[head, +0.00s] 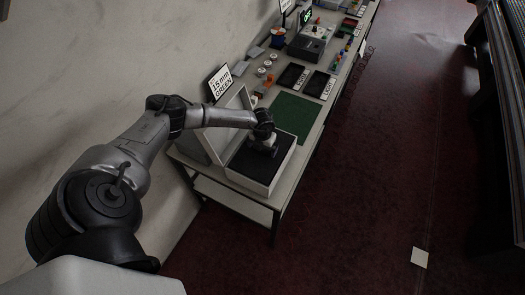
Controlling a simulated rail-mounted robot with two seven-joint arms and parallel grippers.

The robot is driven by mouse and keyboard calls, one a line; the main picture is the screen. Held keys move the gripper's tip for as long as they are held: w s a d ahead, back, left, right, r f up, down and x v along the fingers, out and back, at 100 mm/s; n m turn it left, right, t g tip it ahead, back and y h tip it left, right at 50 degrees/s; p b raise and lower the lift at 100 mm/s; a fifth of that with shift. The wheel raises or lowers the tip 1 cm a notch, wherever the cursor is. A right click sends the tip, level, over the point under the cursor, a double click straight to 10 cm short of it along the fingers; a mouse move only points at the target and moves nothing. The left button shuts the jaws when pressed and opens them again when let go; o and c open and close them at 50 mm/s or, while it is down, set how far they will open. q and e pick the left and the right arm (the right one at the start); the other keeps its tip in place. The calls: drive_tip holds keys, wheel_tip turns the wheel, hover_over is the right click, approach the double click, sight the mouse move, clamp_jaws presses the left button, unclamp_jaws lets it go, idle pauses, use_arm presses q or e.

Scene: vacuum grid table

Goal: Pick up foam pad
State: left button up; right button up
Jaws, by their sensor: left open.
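A white open box (283,177) with its lid raised stands at the near end of the long table. A dark flat pad (248,164) lies inside it and looks like the foam pad. My left gripper (262,150) points down over the far part of the dark pad, and its fingers are small and dark against it. It is open, and I see nothing held in it. I cannot tell whether the fingertips touch the pad. The gripper and wrist hide part of the pad. My right gripper is not in view.
A green mat (296,115) lies beyond the box. A sign reading "15 mm GREEN" (220,83) stands by the wall. Two dark trays (292,76) and several small items fill the far table. A white square (419,257) lies on the red floor, which is mostly clear.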

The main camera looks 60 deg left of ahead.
use_arm(q)
drive_tip(key=shift+c, duration=0.5)
drive_tip(key=c, duration=0.6)
drive_tip(key=shift+r, duration=0.15)
